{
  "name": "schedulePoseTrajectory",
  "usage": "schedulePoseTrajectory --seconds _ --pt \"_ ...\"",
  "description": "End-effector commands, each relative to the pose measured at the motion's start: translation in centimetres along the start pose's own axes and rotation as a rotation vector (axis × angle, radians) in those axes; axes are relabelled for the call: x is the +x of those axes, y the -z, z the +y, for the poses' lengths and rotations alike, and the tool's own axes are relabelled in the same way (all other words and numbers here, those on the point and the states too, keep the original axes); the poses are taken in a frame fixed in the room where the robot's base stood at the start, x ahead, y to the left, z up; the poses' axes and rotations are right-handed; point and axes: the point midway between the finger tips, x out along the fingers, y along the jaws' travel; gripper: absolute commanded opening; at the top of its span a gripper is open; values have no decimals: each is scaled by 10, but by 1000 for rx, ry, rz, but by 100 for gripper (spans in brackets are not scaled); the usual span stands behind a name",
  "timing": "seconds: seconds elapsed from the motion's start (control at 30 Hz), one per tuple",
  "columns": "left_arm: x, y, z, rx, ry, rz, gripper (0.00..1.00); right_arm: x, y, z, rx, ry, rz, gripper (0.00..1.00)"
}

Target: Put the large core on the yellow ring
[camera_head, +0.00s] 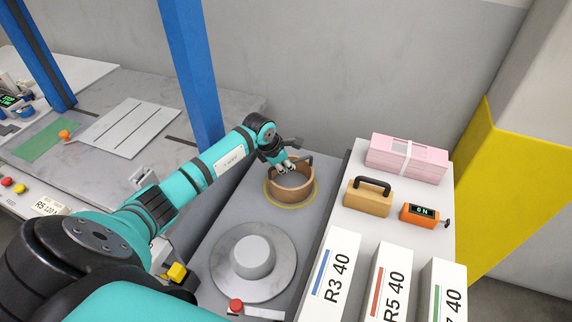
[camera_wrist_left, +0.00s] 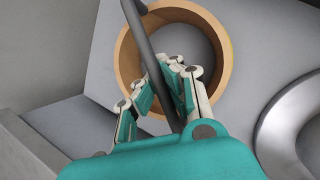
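The large core (camera_head: 293,197) is a thick brown ring with a dark bar handle across its top. In the head view it is over the yellow ring (camera_head: 266,198) marked on the grey surface. A yellow rim shows at its left and front; I cannot tell whether the core touches the surface. My left gripper (camera_head: 286,168) is at the handle, inside the core's outline. In the left wrist view the core (camera_wrist_left: 126,62) surrounds the fingertips (camera_wrist_left: 172,68), and the handle runs between the fingers, which look closed on it. My right gripper is not in view.
A round grey disc with a raised hub (camera_head: 253,256) is in front of the core. A white shelf (camera_head: 352,222) on the right holds a tan block with a handle (camera_head: 368,202), an orange device (camera_head: 419,214), a pink bundle (camera_head: 405,160) and white labelled boxes. A blue post (camera_head: 192,75) stands at the left.

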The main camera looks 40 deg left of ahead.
Motion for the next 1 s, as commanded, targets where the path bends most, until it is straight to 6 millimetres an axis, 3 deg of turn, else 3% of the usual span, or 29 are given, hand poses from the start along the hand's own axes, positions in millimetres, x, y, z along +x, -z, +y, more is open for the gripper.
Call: schedulePoseTrajectory --seconds 0.17,0.37,0.67,0.77,1.0 --pt "2 1 0 0 0 0 2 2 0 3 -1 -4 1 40" --pt "2 1 0 0 1 0 28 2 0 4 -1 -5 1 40" --pt "-1 0 0 0 1 0 29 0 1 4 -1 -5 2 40" --pt "-8 0 1 1 -2 1 29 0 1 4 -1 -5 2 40" --pt "-55 1 2 4 -5 1 29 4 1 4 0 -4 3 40"
